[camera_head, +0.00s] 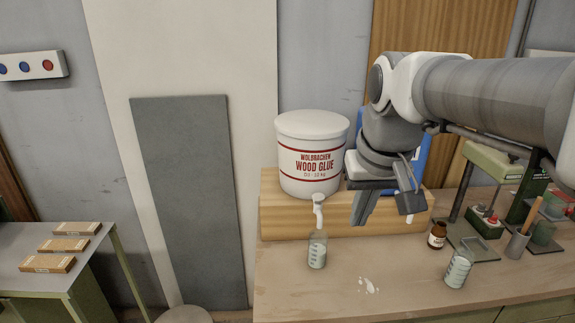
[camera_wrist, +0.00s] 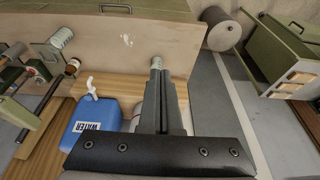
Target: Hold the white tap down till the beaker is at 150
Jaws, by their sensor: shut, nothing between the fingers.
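The white tap (camera_head: 318,207) sits low on the front of a white wood-glue bucket (camera_head: 311,165). Below it stands the beaker (camera_head: 317,252), a clear upright vessel on the bench with pale content in its lower part; its marks are too small to read. My gripper (camera_head: 361,212) is shut and empty, pointing down to the right of the tap and apart from it. In the wrist view my gripper's fingers (camera_wrist: 161,85) lie together and partly cover the beaker (camera_wrist: 156,62). The glue tap is hidden there.
The bucket stands on a wooden block (camera_head: 285,220). A blue water container (camera_wrist: 88,122) with its own white tap (camera_wrist: 91,87) stands beside it. A brown bottle (camera_head: 437,235) and a second beaker (camera_head: 459,268) stand to the right. A white spill (camera_head: 367,285) marks the bench.

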